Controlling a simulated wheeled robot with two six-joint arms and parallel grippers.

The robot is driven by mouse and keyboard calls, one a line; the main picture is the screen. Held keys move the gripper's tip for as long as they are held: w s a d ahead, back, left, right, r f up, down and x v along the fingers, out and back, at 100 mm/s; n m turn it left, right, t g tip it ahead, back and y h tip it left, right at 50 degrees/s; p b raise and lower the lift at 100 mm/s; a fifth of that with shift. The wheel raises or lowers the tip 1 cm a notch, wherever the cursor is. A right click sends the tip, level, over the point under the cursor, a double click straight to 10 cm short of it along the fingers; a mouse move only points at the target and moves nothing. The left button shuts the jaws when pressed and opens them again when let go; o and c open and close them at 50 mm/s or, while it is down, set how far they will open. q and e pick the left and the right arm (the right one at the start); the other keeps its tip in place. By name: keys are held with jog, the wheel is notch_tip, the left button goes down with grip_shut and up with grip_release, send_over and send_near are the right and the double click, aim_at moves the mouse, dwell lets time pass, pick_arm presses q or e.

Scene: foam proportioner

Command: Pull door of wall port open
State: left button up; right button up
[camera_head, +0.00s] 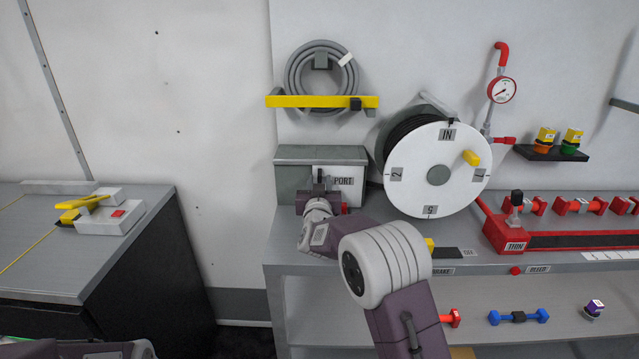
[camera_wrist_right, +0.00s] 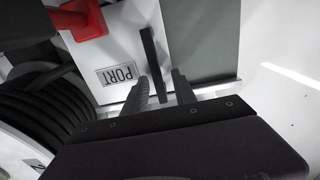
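The wall port (camera_head: 290,178) is a grey box on the back of the bench. Its white front face bears the label PORT (camera_head: 344,181) and shows close up in the wrist view (camera_wrist_right: 115,45). A dark upright bar handle (camera_wrist_right: 150,50) stands out from this face. My right gripper (camera_head: 319,186) is in front of the port and covers part of it in the head view. In the wrist view its two fingers (camera_wrist_right: 160,88) are apart, one on each side of the handle, with a visible gap on one side. My left gripper is not in view.
A white hose reel (camera_head: 438,145) stands just right of the port. A yellow bracket (camera_head: 310,101) with a coiled hose (camera_head: 320,75) is above it. A red piece (camera_wrist_right: 85,22) is near the port face. Red fittings line the bench to the right.

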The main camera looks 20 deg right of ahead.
grip_shut()
dwell(1.4)
